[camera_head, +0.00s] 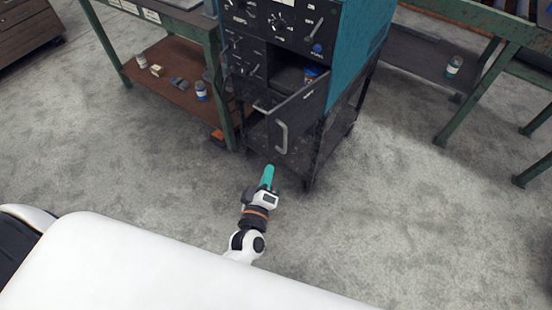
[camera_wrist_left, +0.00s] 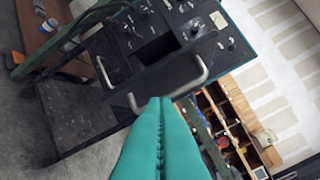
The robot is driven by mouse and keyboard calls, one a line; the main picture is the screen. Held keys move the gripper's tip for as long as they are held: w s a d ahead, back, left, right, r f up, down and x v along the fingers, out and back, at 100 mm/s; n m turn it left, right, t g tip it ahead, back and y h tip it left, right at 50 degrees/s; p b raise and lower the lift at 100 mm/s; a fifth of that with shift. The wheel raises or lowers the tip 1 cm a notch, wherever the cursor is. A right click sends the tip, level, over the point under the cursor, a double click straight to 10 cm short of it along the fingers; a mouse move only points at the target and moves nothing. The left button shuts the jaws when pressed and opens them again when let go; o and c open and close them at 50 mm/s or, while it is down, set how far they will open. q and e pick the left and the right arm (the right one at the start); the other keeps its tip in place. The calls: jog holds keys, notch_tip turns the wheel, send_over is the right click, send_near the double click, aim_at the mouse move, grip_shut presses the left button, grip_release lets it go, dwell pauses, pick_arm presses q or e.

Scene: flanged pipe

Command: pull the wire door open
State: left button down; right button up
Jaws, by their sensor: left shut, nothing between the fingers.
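The wire door is a dark panel (camera_head: 305,112) low on the front of the teal and black machine (camera_head: 357,55). It stands partly open, with a dark compartment (camera_head: 287,76) visible behind its upper edge. A pale bent-bar handle (camera_head: 281,138) is on its face, and it also shows in the left wrist view (camera_wrist_left: 202,76). My left gripper (camera_head: 268,168), with teal fingers, is shut and empty, below and in front of the handle. In the left wrist view its fingertips (camera_wrist_left: 160,99) overlap the handle bar; I cannot tell whether they touch. My right gripper is not in view.
A green-framed bench (camera_head: 172,62) with small bottles and parts on its shelf stands left of the machine. The machine rests on a dark cart (camera_head: 335,140). Another green-legged bench (camera_head: 480,85) is at the right. The grey floor (camera_head: 420,220) at front right is clear.

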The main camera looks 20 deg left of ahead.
pick_arm(q)
jog(key=w+n, duration=0.2)
jog(key=w, duration=0.1)
jog(key=w+n, duration=0.1)
jog(key=w, duration=0.2)
jog(key=w+a+n+b, duration=0.1)
jog(key=w+n, duration=0.1)
jog(key=w, duration=0.1)
jog(key=shift+w+n, duration=0.3)
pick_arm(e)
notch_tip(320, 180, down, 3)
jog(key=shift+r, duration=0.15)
pick_arm(q)
jog(key=shift+d, duration=0.1)
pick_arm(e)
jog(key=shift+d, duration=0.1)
